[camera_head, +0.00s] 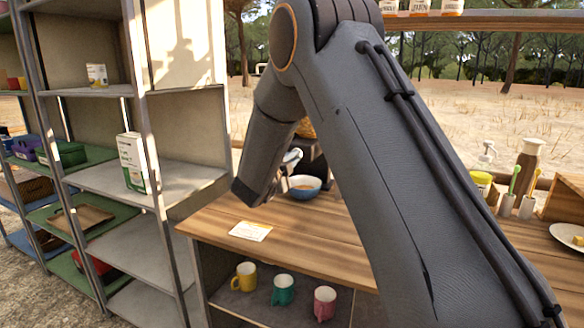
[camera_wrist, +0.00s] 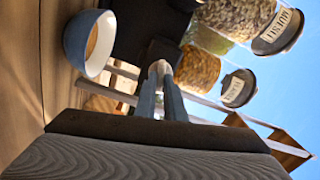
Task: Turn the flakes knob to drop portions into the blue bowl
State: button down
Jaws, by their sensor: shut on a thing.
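The blue bowl (camera_head: 304,189) stands on the wooden counter, with tan-brown content inside; it also shows in the wrist view (camera_wrist: 72,42). My gripper (camera_head: 294,157) is just above and beside the bowl. In the wrist view my gripper (camera_wrist: 160,70) is shut on a small pale knob at the front of the dark dispenser base (camera_wrist: 148,28); its fingers hide most of the knob. Beyond it is a clear container of brown flakes (camera_wrist: 197,70) with a dark labelled lid (camera_wrist: 238,88). In the head view my arm hides most of the dispenser.
A second clear container (camera_wrist: 236,15) with paler content stands beside the flakes one. A white card (camera_head: 250,231) lies on the counter (camera_head: 305,238). Several mugs (camera_head: 283,289) stand on the shelf below. A metal rack (camera_head: 150,195) is at left. Bottles (camera_head: 526,165) and a plate (camera_head: 570,236) are at right.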

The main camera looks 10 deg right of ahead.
jog(key=shift+f+m+b, duration=0.1)
jog(key=shift+m+b, duration=1)
jog(key=shift+b, duration=0.1)
jog(key=c, duration=1.8)
grip_release()
jog(key=shift+c, duration=0.2)
jog(key=b+v, duration=0.1)
jog(key=v, duration=0.7)
jog(key=shift+w, duration=0.1)
